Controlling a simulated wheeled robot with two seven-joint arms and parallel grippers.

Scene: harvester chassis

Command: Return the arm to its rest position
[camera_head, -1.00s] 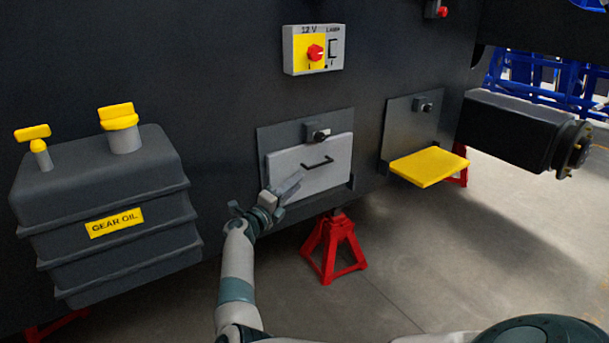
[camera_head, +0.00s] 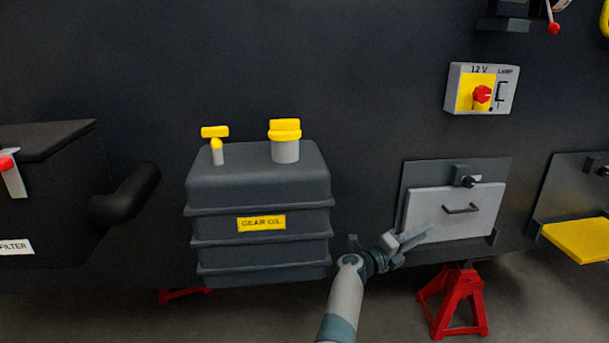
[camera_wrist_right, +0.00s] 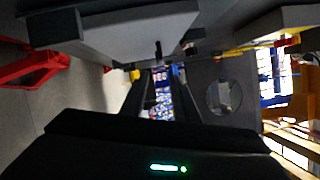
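My right arm comes up from the bottom in the head view. Its gripper (camera_head: 412,240) is in front of the lower left corner of the light grey panel with a dark handle (camera_head: 468,222). I cannot tell from the head view how far it is from the panel. In the right wrist view, the two dark fingers (camera_wrist_right: 160,98) stand apart with nothing between them, so the gripper is open and empty. My left arm and gripper are in neither view.
A gear oil tank (camera_head: 262,190) with yellow caps stands left of my right gripper. A 12 V switch box (camera_head: 460,98) is above the panel. A red stand (camera_head: 453,300) is below it. A yellow shelf (camera_head: 580,240) is at far right. A black pipe (camera_head: 125,195) juts out at left.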

